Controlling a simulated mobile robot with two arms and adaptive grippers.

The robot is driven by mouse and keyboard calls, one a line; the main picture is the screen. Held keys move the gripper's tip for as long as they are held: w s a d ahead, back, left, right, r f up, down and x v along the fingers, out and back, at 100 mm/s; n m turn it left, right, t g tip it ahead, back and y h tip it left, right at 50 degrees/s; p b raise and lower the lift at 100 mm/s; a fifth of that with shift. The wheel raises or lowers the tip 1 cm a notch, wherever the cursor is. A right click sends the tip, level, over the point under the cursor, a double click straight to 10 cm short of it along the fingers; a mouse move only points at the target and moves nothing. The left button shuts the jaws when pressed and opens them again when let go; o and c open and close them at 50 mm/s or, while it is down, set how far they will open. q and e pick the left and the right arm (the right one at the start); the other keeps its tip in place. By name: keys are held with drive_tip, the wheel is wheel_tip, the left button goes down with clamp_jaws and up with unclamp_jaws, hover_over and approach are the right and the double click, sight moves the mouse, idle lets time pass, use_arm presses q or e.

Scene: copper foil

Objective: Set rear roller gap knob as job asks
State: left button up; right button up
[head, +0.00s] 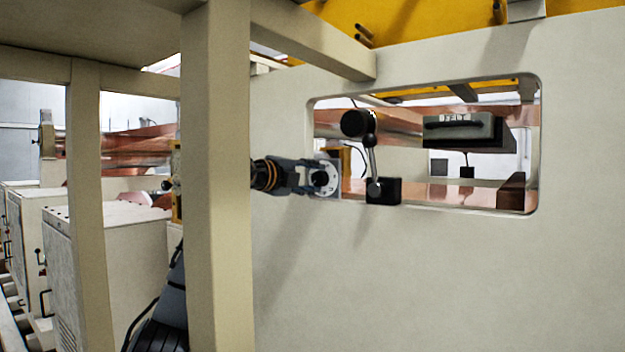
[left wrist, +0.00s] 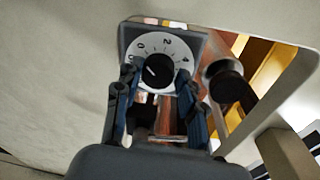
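The knob (left wrist: 159,70) is black and round, in the middle of a white numbered dial (left wrist: 166,46) on a dark grey plate. A small pale mark shows on the knob's left part; its exact reading is too small to tell. In the head view the dial (head: 331,167) sits at the left edge of the wall opening. My left gripper (head: 308,178) reaches in from the left in front of it. In the left wrist view the fingers of my left gripper (left wrist: 157,80) are apart, one on each side of the knob, with gaps showing. My right gripper is not in view.
A lever with a black ball (head: 356,123) stands on a black block (head: 384,191) just right of the dial. A pale post (head: 216,180) hides part of my left arm. Copper foil (head: 450,193) and a roller show inside the opening. The cream wall (head: 450,280) below is bare.

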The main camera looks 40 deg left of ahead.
use_arm(q)
drive_tip(key=shift+o, duration=1.2)
drive_tip(key=shift+s, duration=0.1)
drive_tip(key=s, duration=1.1)
drive_tip(key=shift+s+d+r, duration=0.15)
drive_tip(key=shift+s+r, duration=0.25)
drive_tip(key=shift+r, duration=0.05)
